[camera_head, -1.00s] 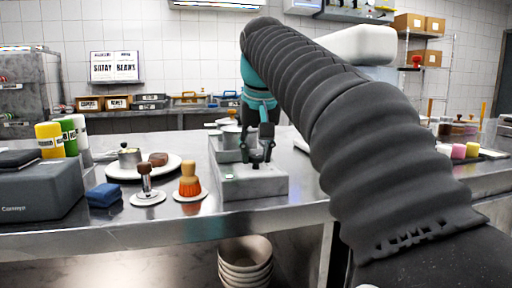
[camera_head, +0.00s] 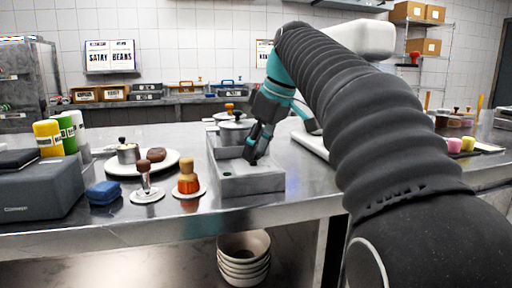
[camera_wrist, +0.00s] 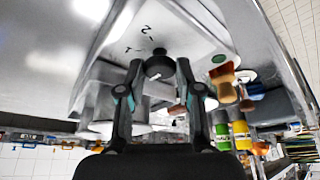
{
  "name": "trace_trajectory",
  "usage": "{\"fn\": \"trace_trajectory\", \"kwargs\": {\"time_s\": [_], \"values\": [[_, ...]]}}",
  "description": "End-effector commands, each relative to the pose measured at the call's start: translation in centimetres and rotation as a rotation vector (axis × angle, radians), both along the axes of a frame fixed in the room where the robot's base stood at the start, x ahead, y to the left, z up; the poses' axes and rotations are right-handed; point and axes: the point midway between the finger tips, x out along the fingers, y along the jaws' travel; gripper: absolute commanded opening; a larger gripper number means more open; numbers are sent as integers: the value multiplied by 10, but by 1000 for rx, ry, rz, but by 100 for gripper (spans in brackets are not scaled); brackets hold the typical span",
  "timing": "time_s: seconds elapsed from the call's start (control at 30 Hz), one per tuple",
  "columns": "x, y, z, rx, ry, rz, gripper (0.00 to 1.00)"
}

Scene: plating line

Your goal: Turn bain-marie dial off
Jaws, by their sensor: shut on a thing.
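The bain-marie (camera_head: 232,184) is a grey metal unit near the counter's front edge, with lidded pots (camera_head: 236,130) in its rear part. In the head view my fingers mostly hide the dial. My gripper (camera_head: 250,157) reaches down to it, tilted, from the upper right. In the wrist view my gripper (camera_wrist: 160,78) has one finger on each side of the knob, shut on it. I cannot read the dial's setting.
A blue cloth (camera_head: 104,193) and a grey box (camera_head: 38,190) are farther left. Stacked bowls (camera_head: 244,258) sit below the counter.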

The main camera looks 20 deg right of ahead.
Motion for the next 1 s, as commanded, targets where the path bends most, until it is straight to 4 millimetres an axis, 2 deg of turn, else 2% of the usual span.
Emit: {"fn": "trace_trajectory", "kwargs": {"time_s": [0.3,0.73,0.77,0.83,0.87,1.0], "values": [[1,0,-1,1,4,81,0],[1,0,-2,0,4,91,0],[1,0,-2,0,4,91,40],[1,0,-2,0,4,91,57],[1,0,-1,1,4,91,60],[1,0,-1,0,3,90,60]]}}
